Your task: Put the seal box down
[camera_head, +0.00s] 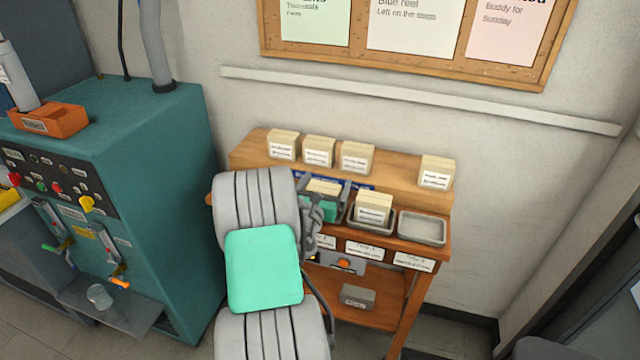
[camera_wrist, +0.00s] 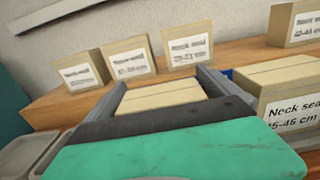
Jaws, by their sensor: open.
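A cream seal box (camera_wrist: 160,96) sits between the two fingers of my gripper (camera_wrist: 163,92) in the wrist view. The fingers are open, one on each side of it, and its label is hidden. In the head view my gripper (camera_head: 324,192) is over the left part of the tray row, with the top of this box (camera_head: 323,187) just showing. My arm and gripper body hide what lies under the box. Another cream box (camera_head: 373,208) stands in the tray (camera_head: 358,222) just right of it; its label in the wrist view (camera_wrist: 292,112) reads "Neck seal".
Three labelled boxes (camera_head: 319,152) stand on the wooden ledge behind, with one more box (camera_head: 436,172) at its right end. An empty grey tray (camera_head: 422,228) is at the right. A grey tray edge (camera_wrist: 22,158) shows lower left in the wrist view. A teal machine (camera_head: 165,150) stands left.

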